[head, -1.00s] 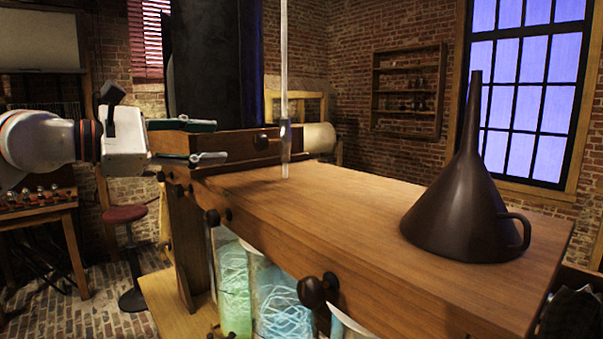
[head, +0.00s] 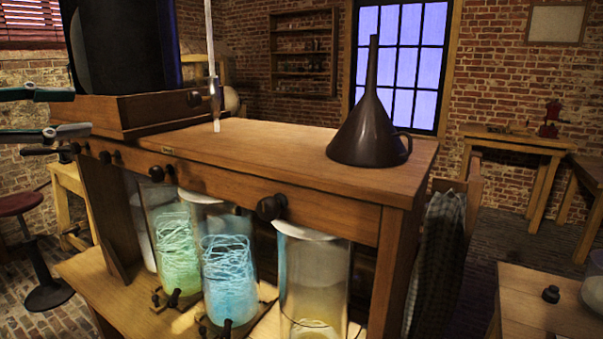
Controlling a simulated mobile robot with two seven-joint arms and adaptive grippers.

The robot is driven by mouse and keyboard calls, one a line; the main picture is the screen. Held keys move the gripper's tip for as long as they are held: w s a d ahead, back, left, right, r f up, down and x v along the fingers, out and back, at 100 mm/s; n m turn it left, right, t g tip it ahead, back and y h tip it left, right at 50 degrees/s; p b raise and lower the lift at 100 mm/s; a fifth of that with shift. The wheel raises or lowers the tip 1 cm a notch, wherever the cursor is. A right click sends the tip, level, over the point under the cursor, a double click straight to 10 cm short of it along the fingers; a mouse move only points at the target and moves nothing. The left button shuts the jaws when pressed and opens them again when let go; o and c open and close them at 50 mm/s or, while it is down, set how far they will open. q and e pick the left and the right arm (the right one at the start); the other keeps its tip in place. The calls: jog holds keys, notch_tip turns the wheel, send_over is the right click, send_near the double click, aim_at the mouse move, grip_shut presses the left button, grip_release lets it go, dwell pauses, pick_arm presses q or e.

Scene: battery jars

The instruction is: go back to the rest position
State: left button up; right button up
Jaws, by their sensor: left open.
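My left gripper (head: 80,112) shows at the left edge of the head view. Its two dark green fingers are apart, with nothing seen between them. The fingertips are near the left end of the wooden bench (head: 290,143), beside the raised wooden box (head: 150,108) on it. I cannot tell whether they touch the wood. The rest of the left arm is outside the picture. My right gripper is not in view.
A dark funnel (head: 366,135) stands upside down on the bench top. Several glass jars (head: 228,275) stand on the shelf below. A stool (head: 20,205) is at left.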

pick_arm(q)
jog(key=w+d+f+n+g+h, duration=0.1)
jog(key=w+d+f+n+h, duration=0.15)
jog(key=d+f+n, duration=0.5)
jog(key=w+d+f+n+g+h, duration=0.15)
jog(key=d+f+h, duration=0.3)
jog(key=f, duration=0.55)
notch_tip(320, 180, down, 17)
jog(key=d+n+t+y, duration=0.2)
jog(key=n+t+y, duration=0.25)
jog(key=n, duration=1.15)
jog(key=s+f+n+g+y, duration=0.1)
jog(key=s+f+n+y, duration=0.25)
jog(key=f+n, duration=0.55)
jog(key=s+f+n+y, duration=0.3)
jog(key=s+f+n, duration=0.15)
jog(key=f, duration=0.75)
jog(key=s+d+f+n+g+y, duration=0.1)
jog(key=s+f+n+g, duration=0.3)
jog(key=s+f+n, duration=0.4)
jog(key=s+d+f, duration=0.1)
jog(key=s+f, duration=0.6)
jog(key=f, duration=0.1)
jog(key=shift+d+f+g+y, duration=0.3)
jog(key=shift+d+f+g, duration=0.05)
jog(key=shift+g, duration=0.05)
